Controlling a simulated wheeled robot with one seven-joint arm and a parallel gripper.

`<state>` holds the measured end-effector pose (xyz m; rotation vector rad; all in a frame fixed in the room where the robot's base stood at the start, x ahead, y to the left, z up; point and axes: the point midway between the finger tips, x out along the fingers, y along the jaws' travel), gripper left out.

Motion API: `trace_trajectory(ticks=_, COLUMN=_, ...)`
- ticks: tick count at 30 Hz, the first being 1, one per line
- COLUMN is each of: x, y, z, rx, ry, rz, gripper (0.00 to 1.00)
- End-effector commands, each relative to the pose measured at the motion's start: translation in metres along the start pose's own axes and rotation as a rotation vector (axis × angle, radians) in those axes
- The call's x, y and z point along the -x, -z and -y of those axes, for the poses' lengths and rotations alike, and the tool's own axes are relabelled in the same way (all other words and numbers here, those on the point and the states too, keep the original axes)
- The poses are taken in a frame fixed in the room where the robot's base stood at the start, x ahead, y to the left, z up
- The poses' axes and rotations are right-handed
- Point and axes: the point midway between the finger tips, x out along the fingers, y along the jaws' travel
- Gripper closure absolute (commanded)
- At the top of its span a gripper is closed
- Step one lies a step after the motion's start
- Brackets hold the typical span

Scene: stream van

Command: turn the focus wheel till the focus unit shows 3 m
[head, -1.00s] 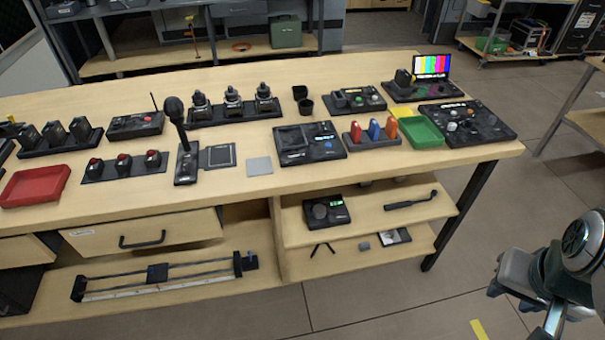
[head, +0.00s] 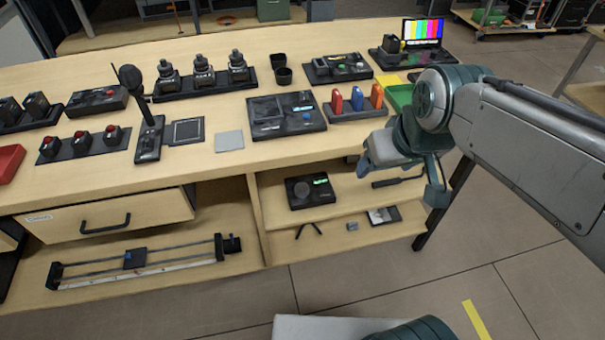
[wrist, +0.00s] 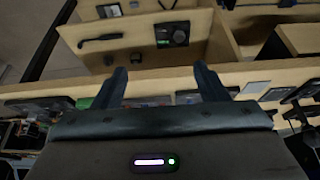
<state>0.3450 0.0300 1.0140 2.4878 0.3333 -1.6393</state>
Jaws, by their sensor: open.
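The focus unit (head: 311,191) is a black box on the upper shelf under the bench. It has a round dark focus wheel (head: 301,189) and a small lit green display (head: 320,181), whose reading is too small to make out. In the wrist view the focus unit (wrist: 172,34) appears upside down beyond the fingertips, near the top. My gripper (head: 404,180) is in front of the bench, to the right of the unit and apart from it. In the wrist view its two fingers (wrist: 160,68) are spread with nothing between them.
A dark handled tool (head: 397,181) lies on the same shelf, right of the unit. The bench top (head: 200,172) overhangs the shelf and carries several devices. A lower shelf (head: 285,250) holds small items. The floor (head: 370,275) in front is clear.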

Motion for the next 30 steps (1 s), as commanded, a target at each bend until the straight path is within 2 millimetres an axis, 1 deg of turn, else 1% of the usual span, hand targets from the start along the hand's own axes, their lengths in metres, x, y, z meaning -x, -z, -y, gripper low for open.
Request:
trace_trajectory(ticks=1, x=-0.016, y=0.0, z=0.004, rx=0.046, ry=0.017, rz=-0.027, gripper=0.33)
trace_trajectory(ticks=5, x=-0.028, y=0.006, z=0.003, rx=0.129, ry=0.043, rz=-0.082, gripper=0.33)
trace_trajectory(ticks=11, x=-0.052, y=0.009, z=-0.009, rx=0.224, ry=0.083, rz=-0.145, gripper=0.33)
trace_trajectory(ticks=14, x=-0.07, y=0.011, z=-0.017, rx=0.265, ry=0.107, rz=-0.167, gripper=0.33)
trace_trajectory(ticks=17, x=-0.092, y=0.014, z=-0.024, rx=0.303, ry=0.13, rz=-0.184, gripper=0.33)
trace_trajectory(ticks=20, x=-0.118, y=0.018, z=-0.032, rx=0.34, ry=0.155, rz=-0.191, gripper=0.33)
trace_trajectory(ticks=23, x=-0.15, y=0.022, z=-0.038, rx=0.374, ry=0.181, rz=-0.193, gripper=0.33)
trace_trajectory(ticks=26, x=-0.186, y=0.026, z=-0.042, rx=0.408, ry=0.205, rz=-0.184, gripper=0.33)
trace_trajectory(ticks=27, x=-0.202, y=0.028, z=-0.043, rx=0.422, ry=0.215, rz=-0.18, gripper=0.33)
trace_trajectory(ticks=29, x=-0.227, y=0.031, z=-0.044, rx=0.444, ry=0.228, rz=-0.169, gripper=0.33)
trace_trajectory(ticks=30, x=-0.244, y=0.032, z=-0.044, rx=0.458, ry=0.236, rz=-0.161, gripper=0.33)
